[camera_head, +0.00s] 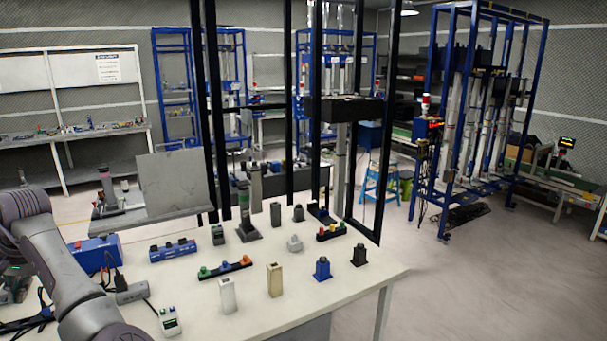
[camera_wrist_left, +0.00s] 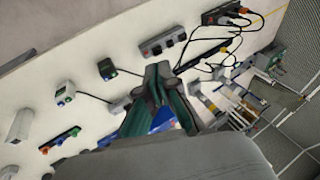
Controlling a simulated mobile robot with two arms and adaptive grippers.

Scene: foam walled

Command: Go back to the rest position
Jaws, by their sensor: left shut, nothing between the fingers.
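My left arm (camera_head: 60,265) comes in from the left edge of the head view and runs down over the near left part of the white table (camera_head: 390,274). My left gripper (camera_wrist_left: 158,82) shows in the left wrist view, with grey and green fingers brought together and nothing between them. In that view it is seen against the table top and the devices on it, and I cannot tell its exact height. In the head view its fingers cannot be made out clearly. My right gripper is in neither view.
The table holds a blue box (camera_head: 95,252), a blue socket strip (camera_head: 172,250), a white block (camera_head: 228,296), a beige block (camera_head: 275,280) and a blue connector (camera_head: 322,269). Cables lie near my arm. Black posts (camera_head: 375,130) stand behind the table. Floor to the right is free.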

